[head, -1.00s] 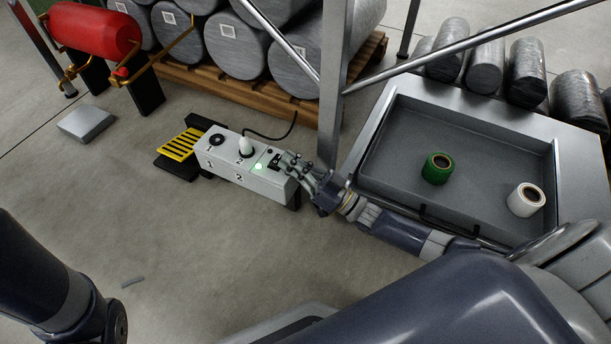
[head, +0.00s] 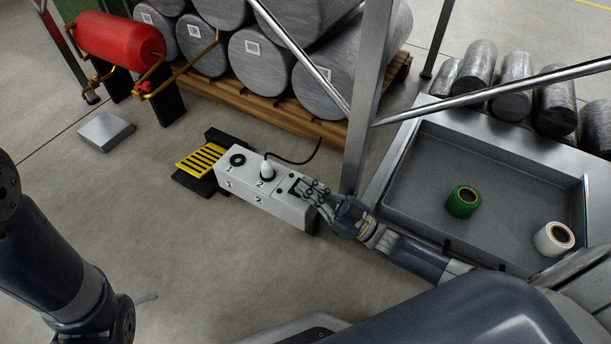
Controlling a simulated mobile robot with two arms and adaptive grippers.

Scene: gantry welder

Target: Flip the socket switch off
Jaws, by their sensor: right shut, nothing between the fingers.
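The white socket box (head: 240,184) lies on the floor in the middle of the head view. Its top has an empty round socket marked 1 and a white plug (head: 267,169) with a black cable in the socket marked 2. The dark switch (head: 294,187) is near the box's right end, partly hidden by my fingers. No green light shows on the box. My right gripper (head: 309,189) is shut and empty, with its fingers over the box's right end beside the switch. I cannot tell if they touch it. My left gripper is out of view.
A metal post (head: 366,100) stands just behind my right gripper. A grey tray (head: 405,200) with a green roll (head: 462,201) and a white roll (head: 553,239) is to the right. A pallet (head: 290,119) of wrapped drums is behind. The floor in front is clear.

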